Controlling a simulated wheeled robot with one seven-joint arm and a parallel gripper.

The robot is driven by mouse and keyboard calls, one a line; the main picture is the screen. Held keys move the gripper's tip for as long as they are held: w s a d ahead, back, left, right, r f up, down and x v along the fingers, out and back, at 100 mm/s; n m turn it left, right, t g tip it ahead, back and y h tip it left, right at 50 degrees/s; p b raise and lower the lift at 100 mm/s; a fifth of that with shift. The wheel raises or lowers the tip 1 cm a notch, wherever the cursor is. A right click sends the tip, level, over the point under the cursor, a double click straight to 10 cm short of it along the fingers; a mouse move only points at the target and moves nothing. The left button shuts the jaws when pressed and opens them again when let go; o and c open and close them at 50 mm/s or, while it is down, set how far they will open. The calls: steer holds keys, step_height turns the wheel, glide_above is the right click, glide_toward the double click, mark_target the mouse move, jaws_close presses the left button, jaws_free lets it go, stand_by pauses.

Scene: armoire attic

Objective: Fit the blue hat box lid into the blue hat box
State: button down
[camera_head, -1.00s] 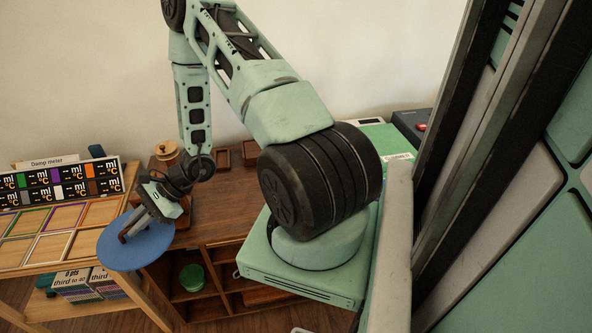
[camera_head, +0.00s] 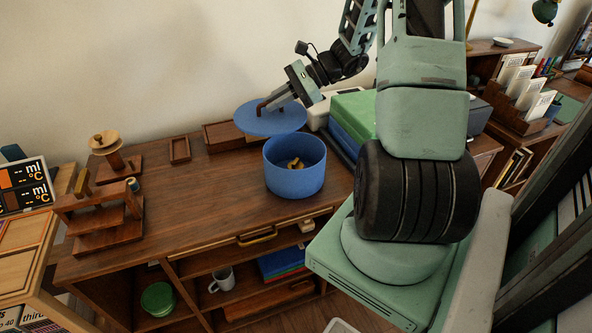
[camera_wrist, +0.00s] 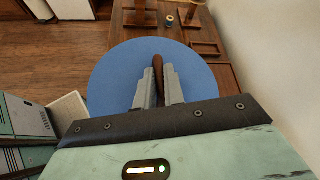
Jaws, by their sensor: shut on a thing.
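The blue hat box lid (camera_head: 270,120) is a flat blue disc with a brown handle on top. My gripper (camera_head: 264,106) is shut on that handle and holds the lid up, roughly level, behind and above the box. The lid also shows in the wrist view (camera_wrist: 115,75), with the jaws (camera_wrist: 158,85) on the handle. The blue hat box (camera_head: 294,178) stands upright and open on the wooden desk, with small yellowish things inside. The lid is apart from the box's opening and a little left of it in the head view. The box is not visible in the wrist view.
The wooden desk (camera_head: 200,205) holds a wooden stand (camera_head: 105,220) and a spool-like piece (camera_head: 108,150) at left. Shallow wooden trays (camera_head: 180,150) lie near the wall. Green and blue boxes (camera_head: 352,115) stand right of the hat box. The desk's middle left is clear.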

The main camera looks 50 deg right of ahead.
mark_target(298, 112)
steer(key=s+d+b, duration=0.1)
steer(key=s+d, duration=0.1)
steer(key=s+d+b, duration=0.1)
steer(key=s, duration=0.1)
steer(key=shift+s+d+f+b, duration=0.1)
steer(key=shift+d+f+b, duration=0.15)
steer(key=shift+b, duration=0.1)
steer(key=shift+s+d+f, duration=0.1)
steer(key=shift+s, duration=0.1)
step_height(298, 112, down, 9)
steer(key=shift+f, duration=0.2)
steer(key=shift+f+b, duration=0.1)
steer(key=shift+b, duration=0.2)
steer(key=shift+f, duration=0.15)
steer(key=c, duration=1.9)
jaws_free()
steer(key=shift+f, duration=0.1)
steer(key=o, duration=0.4)
